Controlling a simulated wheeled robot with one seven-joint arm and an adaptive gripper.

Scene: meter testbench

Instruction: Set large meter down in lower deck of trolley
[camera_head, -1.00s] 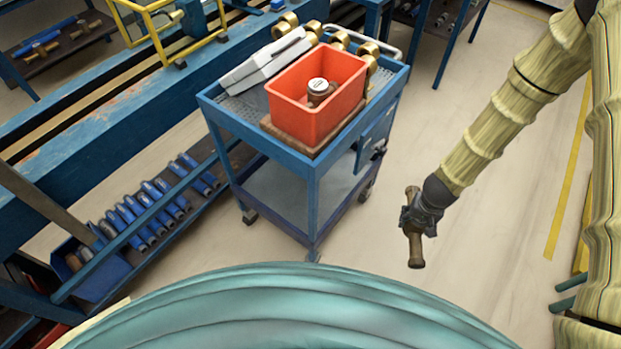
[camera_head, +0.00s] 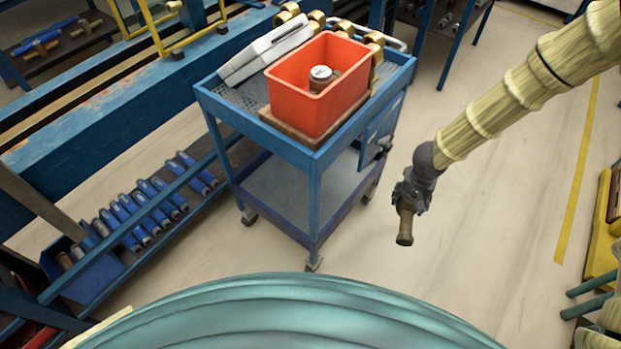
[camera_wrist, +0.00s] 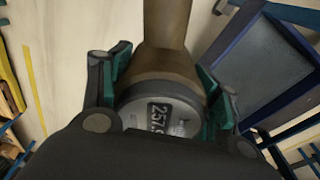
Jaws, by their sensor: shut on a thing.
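My gripper (camera_head: 411,197) is shut on the large meter (camera_head: 405,228), a brown-bronze body with pipe ends, held in the air to the right of the trolley. In the wrist view, the fingers (camera_wrist: 160,85) clasp both sides of the meter (camera_wrist: 160,92), and its round grey face shows a number display. The blue trolley (camera_head: 318,182) stands left of my gripper. Its grey lower deck (camera_head: 290,200) is empty where it shows; the upper deck and legs hide part of it. The trolley also shows at the right of the wrist view (camera_wrist: 262,75).
On the trolley's upper deck are a red bin (camera_head: 312,110) with a small meter (camera_head: 321,76) inside, a grey case (camera_head: 262,52) and several brass fittings. A blue bench (camera_head: 110,110) and a rack of blue meters (camera_head: 145,210) lie left. The floor right of the trolley is clear.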

